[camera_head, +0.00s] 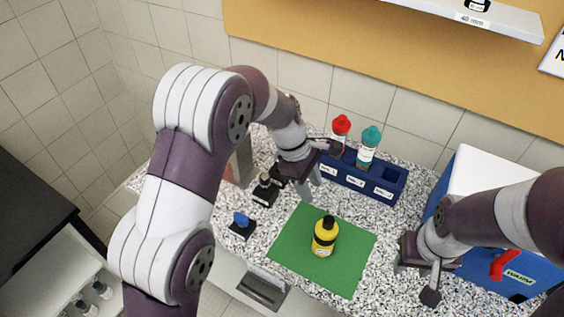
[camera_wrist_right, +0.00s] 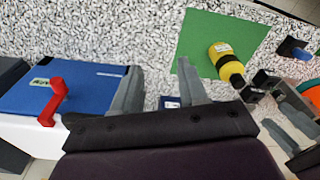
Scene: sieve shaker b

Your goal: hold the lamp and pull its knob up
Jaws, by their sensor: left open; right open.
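Nothing in view is plainly a lamp. A yellow bottle-shaped object (camera_head: 324,238) with a black top (camera_head: 329,221) and a pale label stands on a green mat (camera_head: 352,276). It also shows in the right wrist view (camera_wrist_right: 221,56), beyond my right fingers and to their right. My left gripper (camera_head: 309,187) is open above the mat's back edge, behind the yellow object and apart from it. My right gripper (camera_head: 418,276) is open and empty, to the right of the mat; its two spread fingers show in its wrist view (camera_wrist_right: 160,85).
A dark blue rack (camera_head: 373,186) holds a red-capped bottle (camera_head: 340,132) and a teal-capped bottle (camera_head: 368,147). A blue and white box with a red handle (camera_head: 505,265) stands at right. Small black items stand left of the mat, one with a blue knob (camera_head: 241,219).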

